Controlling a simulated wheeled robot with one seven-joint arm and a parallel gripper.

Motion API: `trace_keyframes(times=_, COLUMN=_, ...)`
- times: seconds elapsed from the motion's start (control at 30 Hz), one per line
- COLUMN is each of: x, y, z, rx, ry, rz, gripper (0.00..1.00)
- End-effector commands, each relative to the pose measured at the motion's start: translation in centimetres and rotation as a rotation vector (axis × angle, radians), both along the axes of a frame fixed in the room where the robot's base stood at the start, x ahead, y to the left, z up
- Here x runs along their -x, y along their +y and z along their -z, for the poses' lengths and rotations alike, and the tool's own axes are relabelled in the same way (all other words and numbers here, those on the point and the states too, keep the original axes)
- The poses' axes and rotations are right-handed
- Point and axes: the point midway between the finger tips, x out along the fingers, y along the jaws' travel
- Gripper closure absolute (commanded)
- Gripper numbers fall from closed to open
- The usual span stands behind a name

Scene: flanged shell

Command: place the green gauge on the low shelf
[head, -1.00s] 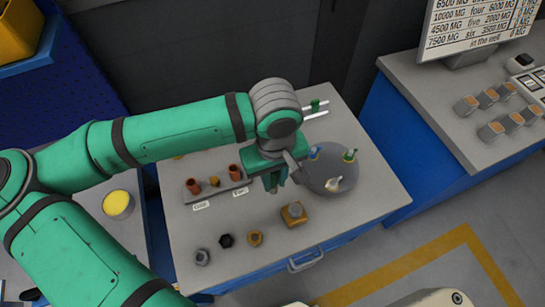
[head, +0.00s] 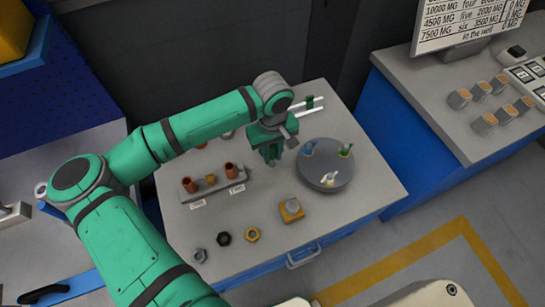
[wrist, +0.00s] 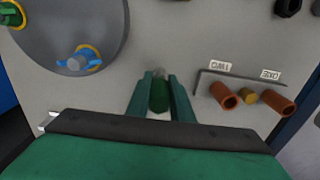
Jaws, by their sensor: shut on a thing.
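My gripper (head: 270,158) points down over the grey table, between the round grey turntable and the rack of copper cylinders. In the wrist view its fingers (wrist: 160,92) are shut on a dark green rounded piece (wrist: 159,98), which looks like the green gauge; the fingers partly hide it. Another green-topped piece (head: 345,150) stands on the turntable (head: 322,181). Two pale rails (head: 318,98) with a green piece (head: 310,102) across them are at the table's back, behind my wrist. I cannot tell which surface is the low shelf.
The turntable also bears a blue piece (head: 309,148) and a white one (head: 329,178). The labelled rack (head: 190,195) holds copper cylinders (head: 230,171). A yellow block (head: 291,210) and several nuts (head: 223,238) lie near the front.

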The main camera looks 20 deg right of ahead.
Motion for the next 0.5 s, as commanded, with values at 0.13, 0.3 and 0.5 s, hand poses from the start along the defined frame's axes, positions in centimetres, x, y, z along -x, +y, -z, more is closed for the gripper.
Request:
trace_keyframes(times=0.13, x=0.1, y=0.0, z=2.1, rx=0.001, ry=0.004, rz=-0.002, gripper=1.00)
trace_keyframes(times=0.3, x=0.1, y=0.0, z=2.3, rx=0.000, ry=0.001, rz=-0.001, gripper=1.00)
trace_keyframes(times=0.5, x=0.1, y=0.1, z=2.5, rx=-0.001, ry=0.002, rz=-0.001, gripper=1.00)
